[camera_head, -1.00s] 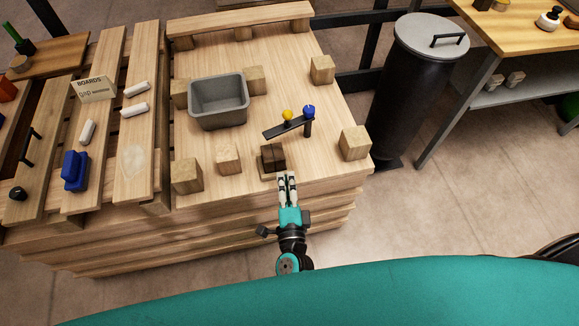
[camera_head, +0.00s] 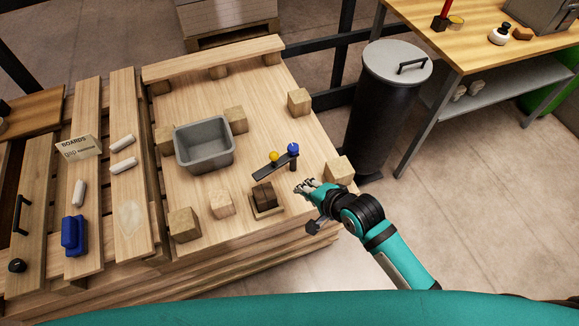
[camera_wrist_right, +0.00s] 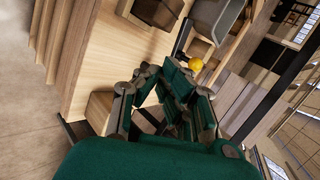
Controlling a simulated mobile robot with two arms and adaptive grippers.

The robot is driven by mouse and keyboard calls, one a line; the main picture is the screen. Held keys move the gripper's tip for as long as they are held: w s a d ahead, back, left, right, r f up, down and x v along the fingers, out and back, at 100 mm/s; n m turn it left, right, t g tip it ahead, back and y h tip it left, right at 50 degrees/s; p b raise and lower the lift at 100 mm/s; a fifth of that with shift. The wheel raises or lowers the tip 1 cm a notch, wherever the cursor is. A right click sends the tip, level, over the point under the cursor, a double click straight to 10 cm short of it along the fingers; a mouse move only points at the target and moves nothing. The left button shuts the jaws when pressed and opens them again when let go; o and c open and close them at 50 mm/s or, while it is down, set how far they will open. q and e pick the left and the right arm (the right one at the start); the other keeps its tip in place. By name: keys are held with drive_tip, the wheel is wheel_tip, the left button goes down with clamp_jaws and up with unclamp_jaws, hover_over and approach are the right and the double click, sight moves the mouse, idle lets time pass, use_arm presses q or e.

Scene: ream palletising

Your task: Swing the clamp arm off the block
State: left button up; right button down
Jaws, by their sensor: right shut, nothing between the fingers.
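The clamp arm (camera_head: 272,166) is a dark flat bar with a yellow knob (camera_head: 274,157) on it and a blue knob (camera_head: 293,149) on the post at its right end. The bar points left and lies beyond the dark brown block (camera_head: 263,195), apart from it in the picture. The block sits on a small wooden base (camera_head: 266,211). My right gripper (camera_head: 303,188) is shut and empty, to the right of the block and nearer than the blue knob. In the right wrist view the yellow knob (camera_wrist_right: 195,64) shows beyond the fingers (camera_wrist_right: 165,100). My left gripper is out of view.
A grey bin (camera_head: 204,146) stands on the pallet top, with several wooden cubes around it, one (camera_head: 338,169) close to my right gripper. A black lidded drum (camera_head: 385,115) stands beyond the right edge. A slatted pallet with a blue item (camera_head: 74,235) is left.

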sight(276, 159)
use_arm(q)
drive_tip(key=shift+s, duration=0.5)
use_arm(e)
drive_tip(key=shift+d, duration=0.35)
use_arm(q)
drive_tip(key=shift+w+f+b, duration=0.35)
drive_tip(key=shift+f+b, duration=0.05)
drive_tip(key=shift+b, duration=0.05)
use_arm(e)
drive_tip(key=w+r+x, duration=0.1)
drive_tip(key=x, duration=1.2)
drive_tip(key=shift+a+r, duration=0.35)
drive_tip(key=shift+r, duration=0.1)
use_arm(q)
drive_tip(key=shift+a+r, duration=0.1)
use_arm(e)
drive_tip(key=shift+w, duration=0.15)
